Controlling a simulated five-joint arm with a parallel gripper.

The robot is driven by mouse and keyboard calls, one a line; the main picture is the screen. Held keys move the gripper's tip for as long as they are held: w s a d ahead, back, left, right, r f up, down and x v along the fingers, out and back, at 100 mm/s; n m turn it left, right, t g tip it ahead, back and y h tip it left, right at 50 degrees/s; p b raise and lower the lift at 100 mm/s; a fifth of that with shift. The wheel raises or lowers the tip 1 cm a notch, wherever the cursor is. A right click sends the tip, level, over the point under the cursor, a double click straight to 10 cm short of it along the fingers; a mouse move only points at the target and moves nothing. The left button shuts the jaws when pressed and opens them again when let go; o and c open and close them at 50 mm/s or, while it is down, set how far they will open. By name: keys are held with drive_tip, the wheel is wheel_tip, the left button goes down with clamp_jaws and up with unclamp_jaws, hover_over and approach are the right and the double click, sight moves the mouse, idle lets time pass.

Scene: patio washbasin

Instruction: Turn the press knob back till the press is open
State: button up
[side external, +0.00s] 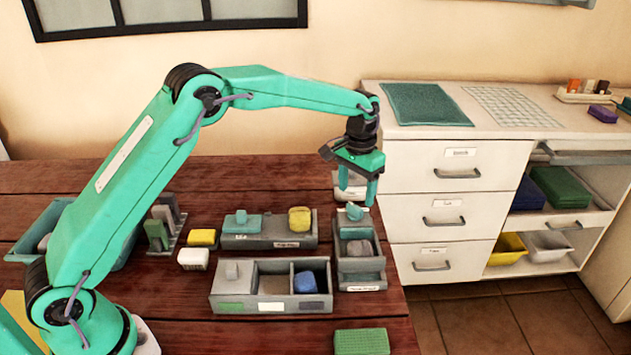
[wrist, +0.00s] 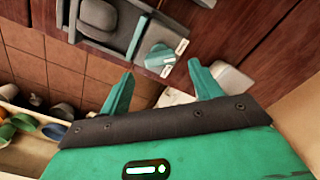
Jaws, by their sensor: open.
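The press (side external: 341,258) is a narrow grey frame near the table's right edge. Its teal knob (side external: 355,213) sits at the far end, and a grey lump (side external: 359,248) lies inside. My gripper (side external: 357,188) hangs above the knob, pointing down, jaws apart and empty. In the wrist view the knob (wrist: 160,58) shows between and beyond the two fingertips (wrist: 160,72), apart from them, with two small white labels beside it. The press frame (wrist: 120,32) and the lump (wrist: 98,18) show too. I cannot tell how far the press is open.
Left of the press stand a grey tray (side external: 270,305) with a blue lump and another (side external: 268,240) with teal and yellow pieces. A white container (side external: 347,184) stands behind the knob. A green block (side external: 361,342) lies at the front. A white drawer cabinet (side external: 455,175) stands to the right.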

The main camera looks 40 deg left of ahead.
sight(355, 206)
drive_tip(key=shift+r, duration=1.7)
drive_tip(key=shift+s+a+r, duration=0.1)
drive_tip(key=shift+s+r, duration=0.2)
drive_tip(key=shift+r, duration=0.15)
drive_tip(key=s+a+r+t, duration=0.1)
drive_tip(key=s+a+r, duration=0.2)
drive_tip(key=s+r, duration=0.4)
drive_tip(key=s+a+r+t, duration=0.2)
drive_tip(key=s+r, duration=0.4)
drive_tip(key=s, duration=0.2)
drive_tip(key=s+a+f+t, duration=0.1)
drive_tip(key=s, duration=0.9)
drive_tip(key=s+a+f+t, duration=0.1)
drive_tip(key=s+a+f, duration=0.1)
drive_tip(key=s, duration=0.8)
drive_tip(key=shift+f+n+t, duration=0.25)
drive_tip(key=shift+n+t, duration=0.05)
drive_tip(key=shift+n, duration=0.1)
